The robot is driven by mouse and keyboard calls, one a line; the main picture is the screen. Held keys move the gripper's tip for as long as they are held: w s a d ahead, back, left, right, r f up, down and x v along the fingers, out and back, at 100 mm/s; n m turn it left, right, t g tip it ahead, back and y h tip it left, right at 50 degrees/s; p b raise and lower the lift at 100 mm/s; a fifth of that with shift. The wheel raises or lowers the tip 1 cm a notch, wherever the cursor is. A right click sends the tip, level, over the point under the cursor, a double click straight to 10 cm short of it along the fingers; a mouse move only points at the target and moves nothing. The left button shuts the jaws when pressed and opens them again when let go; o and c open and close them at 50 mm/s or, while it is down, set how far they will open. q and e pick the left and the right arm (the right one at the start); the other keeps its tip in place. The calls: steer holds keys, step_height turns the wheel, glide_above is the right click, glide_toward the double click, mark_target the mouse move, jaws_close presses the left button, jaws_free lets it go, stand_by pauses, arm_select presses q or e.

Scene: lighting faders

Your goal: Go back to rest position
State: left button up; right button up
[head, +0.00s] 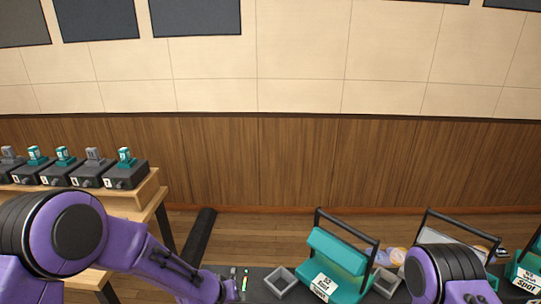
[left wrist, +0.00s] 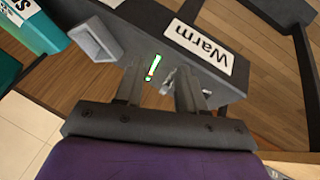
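My left arm reaches from the left of the head view down to the bottom centre. My left gripper shows in the left wrist view (left wrist: 158,88), with its two fingers apart and a gap between them. Ahead of the fingers is a dark panel with a white "Warm" label (left wrist: 198,52) and a lit green-yellow level strip (left wrist: 153,67). A small grey piece (left wrist: 168,80) shows by the right finger; whether they touch I cannot tell. The lit strip also shows in the head view (head: 244,280). My right arm shows at the bottom right; its gripper is out of view.
A grey open box (head: 280,281) and a teal "Spot" unit (head: 338,262) stand right of the panel. Another teal unit (head: 525,275) is at the right edge. A wooden table (head: 145,195) at left bears several dark fader boxes (head: 123,175).

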arm_select(q)
steer(key=s+a+f+n+t+y+b, duration=0.1)
steer(key=s+a+f+n+y, duration=0.15)
steer(key=s+a+f, duration=0.6)
steer(key=s+a+f+g+y, duration=0.1)
steer(key=s+a+f, duration=0.1)
steer(key=s, duration=0.6)
steer(key=s+a+f+n+g+y+b, duration=0.1)
steer(key=s+a+f, duration=0.1)
steer(key=s+a, duration=0.3)
steer(key=s+a+f+n+g+y, duration=0.1)
steer(key=s+a, duration=0.3)
steer(key=s, duration=0.6)
steer(key=shift+s+f+y+b, duration=0.35)
steer(key=shift+f+y+b, duration=0.1)
steer(key=shift+f, duration=0.35)
